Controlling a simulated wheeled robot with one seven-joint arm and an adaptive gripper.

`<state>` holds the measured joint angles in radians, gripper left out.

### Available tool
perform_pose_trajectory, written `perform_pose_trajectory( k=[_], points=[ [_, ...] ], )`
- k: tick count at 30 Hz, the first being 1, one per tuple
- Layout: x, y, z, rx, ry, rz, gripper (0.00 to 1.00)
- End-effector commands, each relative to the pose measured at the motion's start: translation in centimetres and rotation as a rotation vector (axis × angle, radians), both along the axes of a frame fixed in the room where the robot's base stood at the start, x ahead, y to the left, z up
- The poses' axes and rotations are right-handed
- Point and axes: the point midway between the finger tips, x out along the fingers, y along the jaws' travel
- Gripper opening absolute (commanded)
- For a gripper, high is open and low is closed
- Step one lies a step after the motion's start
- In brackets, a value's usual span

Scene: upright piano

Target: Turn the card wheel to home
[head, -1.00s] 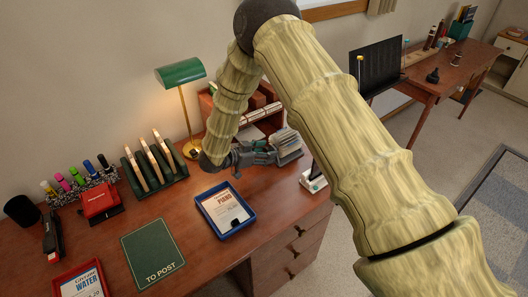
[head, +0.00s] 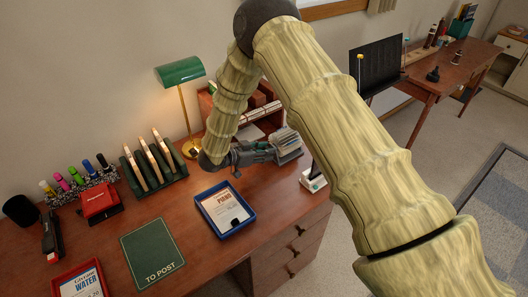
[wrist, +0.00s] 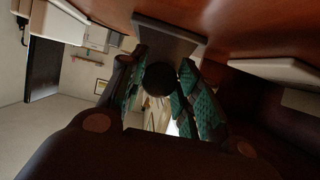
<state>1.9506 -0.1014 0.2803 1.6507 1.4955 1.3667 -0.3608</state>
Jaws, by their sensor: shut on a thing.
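The card wheel (head: 289,139), with a fan of pale cards, stands on the wooden desk to the right of my gripper in the head view. My gripper (head: 272,153) reaches in from the left, right up against the wheel's side. In the wrist view, the green-padded fingers of my gripper (wrist: 160,92) are on either side of a dark round knob (wrist: 158,78), and they are shut on it. Most of the wheel is hidden behind the fingers there. I cannot read any card or home mark.
A blue tray (head: 246,229) with a paper lies in front of my gripper. A green lamp (head: 180,72) and a file rack (head: 168,178) stand to the left. A stamp-like item (head: 313,180) sits near the desk's right edge. A green mat (head: 152,255) lies at the front.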

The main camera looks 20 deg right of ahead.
Motion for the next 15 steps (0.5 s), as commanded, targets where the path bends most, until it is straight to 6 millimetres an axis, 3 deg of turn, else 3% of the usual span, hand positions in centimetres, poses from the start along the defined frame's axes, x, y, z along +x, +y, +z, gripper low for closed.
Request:
perform_pose_trajectory(
  k=[8, 15],
  points=[
    [0.08, 0.11, 0.07, -0.026, 0.075, 0.0, 0.09],
    [0.16, 0.18, 0.03, -0.088, 0.247, 0.0, 0.09]
  ],
)
